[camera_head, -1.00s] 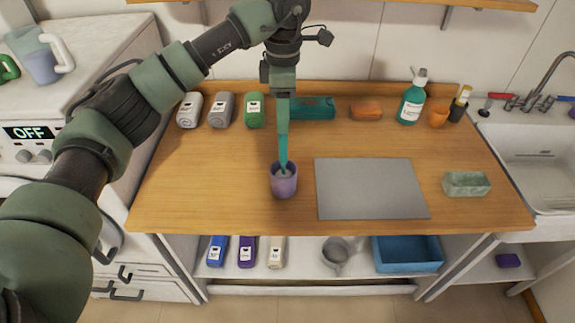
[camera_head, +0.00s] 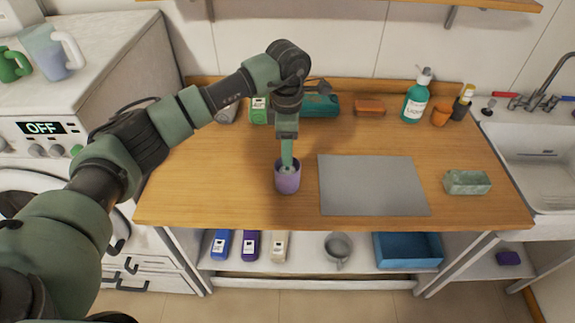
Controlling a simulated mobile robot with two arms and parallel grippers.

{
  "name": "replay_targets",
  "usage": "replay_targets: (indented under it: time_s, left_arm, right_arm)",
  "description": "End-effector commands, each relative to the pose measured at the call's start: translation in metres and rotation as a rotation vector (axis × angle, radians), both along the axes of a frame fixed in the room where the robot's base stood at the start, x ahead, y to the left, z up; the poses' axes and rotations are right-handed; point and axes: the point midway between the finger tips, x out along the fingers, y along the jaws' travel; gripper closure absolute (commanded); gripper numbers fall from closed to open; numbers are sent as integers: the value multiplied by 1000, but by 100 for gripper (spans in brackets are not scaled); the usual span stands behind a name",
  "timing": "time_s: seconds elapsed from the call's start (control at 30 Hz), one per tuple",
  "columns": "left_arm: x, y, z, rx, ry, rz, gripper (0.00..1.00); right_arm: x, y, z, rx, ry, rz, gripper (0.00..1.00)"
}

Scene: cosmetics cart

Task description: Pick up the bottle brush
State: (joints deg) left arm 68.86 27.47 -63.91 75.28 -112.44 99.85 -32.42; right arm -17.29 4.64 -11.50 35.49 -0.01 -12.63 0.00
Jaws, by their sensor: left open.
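A purple cup (camera_head: 288,181) stands near the front middle of the wooden counter. A slim teal-green shaft, which looks like the bottle brush (camera_head: 287,153), stands upright in it. Its lower end is inside the cup, and its upper part is hidden by the gripper. My left gripper (camera_head: 288,134) points straight down over the cup, around or right at the shaft. Its jaws are open, though the two fingertips cannot be told apart here. My right gripper is out of view.
A grey mat (camera_head: 372,186) lies right of the cup, and a green stone-like dish (camera_head: 467,182) farther right. Along the back are a teal soap bottle (camera_head: 416,98), an orange cup (camera_head: 440,116) and an orange block (camera_head: 369,107). Bare wood surrounds the cup.

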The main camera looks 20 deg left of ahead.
Motion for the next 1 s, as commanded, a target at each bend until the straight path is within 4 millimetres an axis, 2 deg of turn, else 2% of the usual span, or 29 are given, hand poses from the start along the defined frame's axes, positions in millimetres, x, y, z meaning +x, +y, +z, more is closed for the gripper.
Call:
replay_targets:
  time_s: [0.07, 0.2, 0.23, 0.67, 0.87, 1.0]
  left_arm:
    - [0, 0, 0, 0, 0, 0, 55]
    - [0, 0, 0, 0, 0, 0, 94]
    - [0, 0, 0, 0, 0, 0, 100]
    - [1, 0, 5, -2, -2, 1, 100]
    - [1, 0, 26, -2, -5, 1, 100]
    - [2, 0, 55, -1, -8, 0, 100]
  right_arm:
    - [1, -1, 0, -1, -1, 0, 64]
    - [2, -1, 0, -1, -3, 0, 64]
    - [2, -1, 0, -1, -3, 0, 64]
    - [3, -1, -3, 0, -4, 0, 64]
    - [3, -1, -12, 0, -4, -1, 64]
    - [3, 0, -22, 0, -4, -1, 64]
